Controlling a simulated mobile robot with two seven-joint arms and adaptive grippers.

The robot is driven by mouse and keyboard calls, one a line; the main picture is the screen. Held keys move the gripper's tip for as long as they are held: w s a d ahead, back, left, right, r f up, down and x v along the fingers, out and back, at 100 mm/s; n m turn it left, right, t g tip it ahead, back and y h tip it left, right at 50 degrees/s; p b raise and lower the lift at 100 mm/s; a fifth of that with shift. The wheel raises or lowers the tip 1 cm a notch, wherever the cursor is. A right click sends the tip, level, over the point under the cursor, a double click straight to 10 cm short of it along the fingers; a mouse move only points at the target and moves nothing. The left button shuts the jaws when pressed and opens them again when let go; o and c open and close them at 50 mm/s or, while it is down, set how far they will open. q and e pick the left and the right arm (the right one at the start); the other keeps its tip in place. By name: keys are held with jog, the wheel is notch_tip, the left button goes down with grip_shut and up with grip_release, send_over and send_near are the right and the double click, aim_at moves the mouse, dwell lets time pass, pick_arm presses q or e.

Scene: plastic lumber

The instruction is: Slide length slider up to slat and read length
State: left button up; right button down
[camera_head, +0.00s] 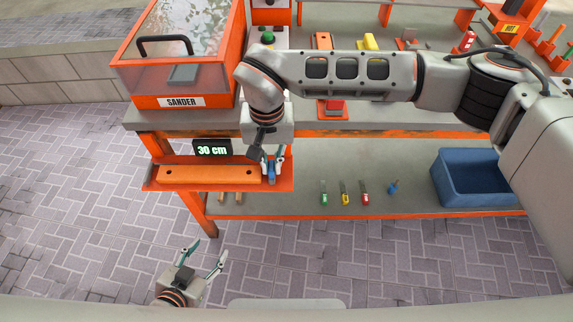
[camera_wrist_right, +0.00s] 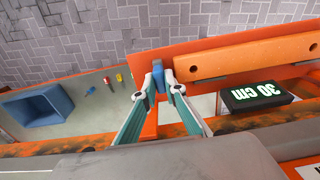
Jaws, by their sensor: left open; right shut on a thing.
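The orange slat (camera_head: 210,174) lies on the orange measuring tray (camera_head: 286,184) at the workbench's front left. The display (camera_head: 212,149) behind it reads "30 cm". The blue length slider (camera_head: 271,172) is at the slat's right end. In the right wrist view the slider (camera_wrist_right: 158,77) stands close beside the slat's end (camera_wrist_right: 184,68); I cannot tell whether they touch. My right gripper (camera_wrist_right: 159,82) is shut on the slider, and it also shows in the head view (camera_head: 270,165). My left gripper (camera_head: 208,254) is open and empty, low over the paved floor.
The sander (camera_head: 180,101) stands at the bench's left end. A blue bin (camera_head: 470,178) sits on the lower shelf at right. Several small coloured tools, including a yellow one (camera_head: 345,196), lie along that shelf. The paved floor in front is clear.

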aim_at(255, 173)
jog(key=shift+a, duration=0.4)
pick_arm(q)
jog(key=shift+f, duration=0.2)
pick_arm(e)
jog(key=shift+a, duration=0.2)
pick_arm(q)
jog(key=shift+w, duration=0.3)
pick_arm(e)
jog(key=shift+a+f, duration=0.1)
jog(key=shift+a, duration=0.25)
pick_arm(q)
jog(key=shift+s+f+b, duration=0.1)
jog(key=shift+f+b, duration=0.1)
jog(key=shift+b, duration=0.1)
pick_arm(e)
jog(key=shift+a, duration=1.15)
jog(key=shift+s, duration=0.1)
jog(key=c, duration=1.9)
grip_release()
pick_arm(q)
jog(key=shift+s+f, duration=0.1)
jog(key=shift+f, duration=0.15)
